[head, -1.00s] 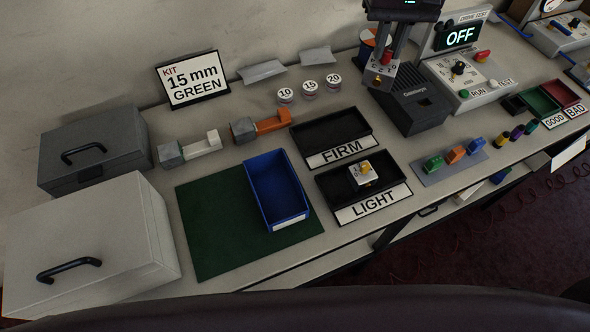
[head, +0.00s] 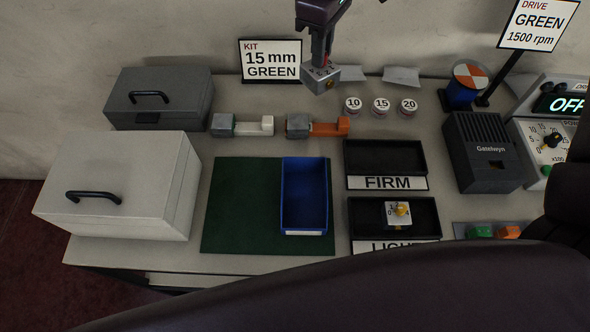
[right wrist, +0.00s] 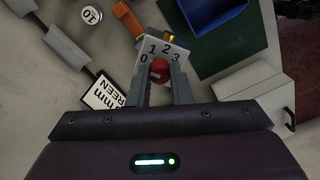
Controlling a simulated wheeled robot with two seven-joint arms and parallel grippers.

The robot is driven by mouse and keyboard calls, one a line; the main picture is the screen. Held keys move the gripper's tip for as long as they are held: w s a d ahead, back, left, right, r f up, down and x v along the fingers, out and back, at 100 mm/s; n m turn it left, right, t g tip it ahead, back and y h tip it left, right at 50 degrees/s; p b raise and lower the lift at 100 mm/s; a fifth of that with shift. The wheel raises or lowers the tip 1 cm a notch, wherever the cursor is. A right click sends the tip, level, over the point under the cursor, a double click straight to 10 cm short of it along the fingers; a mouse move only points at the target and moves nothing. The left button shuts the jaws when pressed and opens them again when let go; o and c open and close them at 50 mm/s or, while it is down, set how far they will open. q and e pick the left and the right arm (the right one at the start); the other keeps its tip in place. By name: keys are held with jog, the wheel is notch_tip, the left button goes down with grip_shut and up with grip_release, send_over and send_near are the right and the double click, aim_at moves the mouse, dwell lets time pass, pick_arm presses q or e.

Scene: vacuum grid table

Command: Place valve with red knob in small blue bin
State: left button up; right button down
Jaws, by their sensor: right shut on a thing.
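The valve with the red knob (head: 319,79) is a small pale block held in the air by my right gripper (head: 322,58), beside the kit sign. In the right wrist view its numbered face and red knob (right wrist: 159,70) show between the fingertips (right wrist: 159,85), which are shut on it. The small blue bin (head: 304,195) stands empty on the green mat, lower in the head view than the gripper. The bin also shows at the top of the right wrist view (right wrist: 210,14). My left gripper is not in view.
Another valve with a yellow knob (head: 402,210) sits in the LIGHT tray. The FIRM tray (head: 384,160) is empty. Two clamp-like gauges (head: 242,126) lie behind the green mat (head: 240,205). Grey (head: 160,98) and white (head: 120,185) cases stand left; the Gatewyn box (head: 487,155) stands right.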

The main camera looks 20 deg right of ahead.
aim_at(313, 76)
jog(key=s+a+n, duration=0.1)
jog(key=n, duration=0.3)
jog(key=s+a+f+n, duration=0.1)
jog(key=s+n, duration=0.1)
jog(key=n, duration=0.2)
jog(key=s+f+n, duration=0.1)
jog(key=n, duration=0.4)
jog(key=shift+s+a, duration=0.25)
jog(key=shift+a, duration=0.15)
jog(key=s+a+f+n, duration=0.2)
jog(key=s+n, duration=0.3)
jog(key=n, duration=1)
jog(key=shift+n, duration=0.4)
jog(key=shift+a+f, duration=0.15)
jog(key=shift+f, duration=9.6)
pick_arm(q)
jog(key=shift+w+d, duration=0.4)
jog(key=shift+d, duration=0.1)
pick_arm(e)
jog(key=shift+s, duration=0.1)
